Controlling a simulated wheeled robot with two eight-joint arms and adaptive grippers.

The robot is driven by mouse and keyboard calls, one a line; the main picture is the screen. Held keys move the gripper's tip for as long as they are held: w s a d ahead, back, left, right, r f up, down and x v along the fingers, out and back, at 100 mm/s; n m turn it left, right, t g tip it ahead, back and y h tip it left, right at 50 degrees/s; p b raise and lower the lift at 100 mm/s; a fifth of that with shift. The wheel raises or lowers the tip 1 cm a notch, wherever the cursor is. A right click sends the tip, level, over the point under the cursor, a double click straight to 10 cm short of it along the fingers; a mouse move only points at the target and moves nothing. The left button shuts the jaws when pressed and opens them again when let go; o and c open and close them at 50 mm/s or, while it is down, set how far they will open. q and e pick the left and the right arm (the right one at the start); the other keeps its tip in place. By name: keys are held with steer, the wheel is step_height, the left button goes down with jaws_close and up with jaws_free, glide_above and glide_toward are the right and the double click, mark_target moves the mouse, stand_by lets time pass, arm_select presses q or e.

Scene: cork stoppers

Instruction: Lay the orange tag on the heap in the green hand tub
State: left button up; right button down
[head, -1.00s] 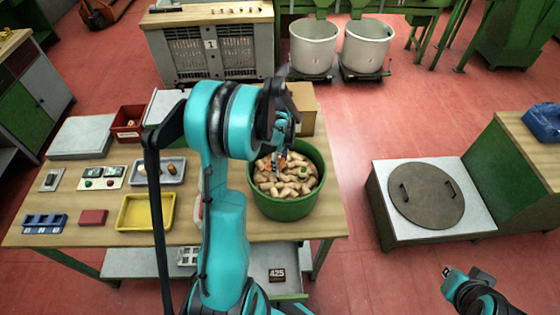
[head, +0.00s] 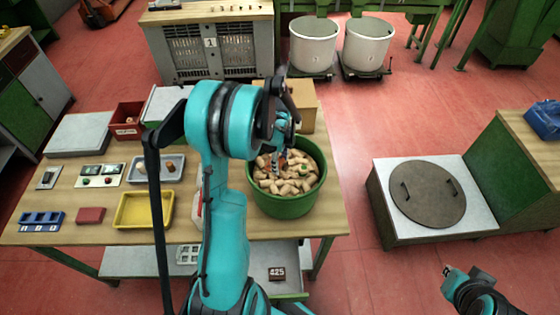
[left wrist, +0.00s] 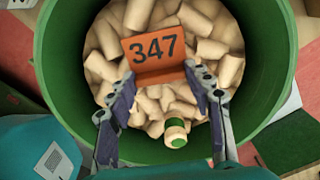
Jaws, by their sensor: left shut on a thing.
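The orange tag (left wrist: 154,52), marked 347, is between the fingertips of my left gripper (left wrist: 160,76), which is shut on it. The tag is tilted and is over the cork heap (left wrist: 155,105); whether its lower edge touches the corks I cannot tell. The green hand tub (head: 284,206) stands at the right end of the table, filled with cork stoppers. In the head view my left gripper (head: 279,150) reaches down into the tub's mouth, and my arm partly hides it. My right gripper (head: 449,271) is away over the floor at lower right, its fingers too small to judge.
One cork with a green end (left wrist: 176,133) lies on the heap near the fingers. A cardboard box (head: 302,105) stands behind the tub. A yellow tray (head: 144,210), a grey tray (head: 158,168) and a red bin (head: 127,120) are left of my arm.

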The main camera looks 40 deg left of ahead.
arm_select(q)
steer(key=shift+f, duration=0.15)
steer(key=o, duration=1)
step_height(320, 180, up, 12)
steer(key=shift+r, duration=0.1)
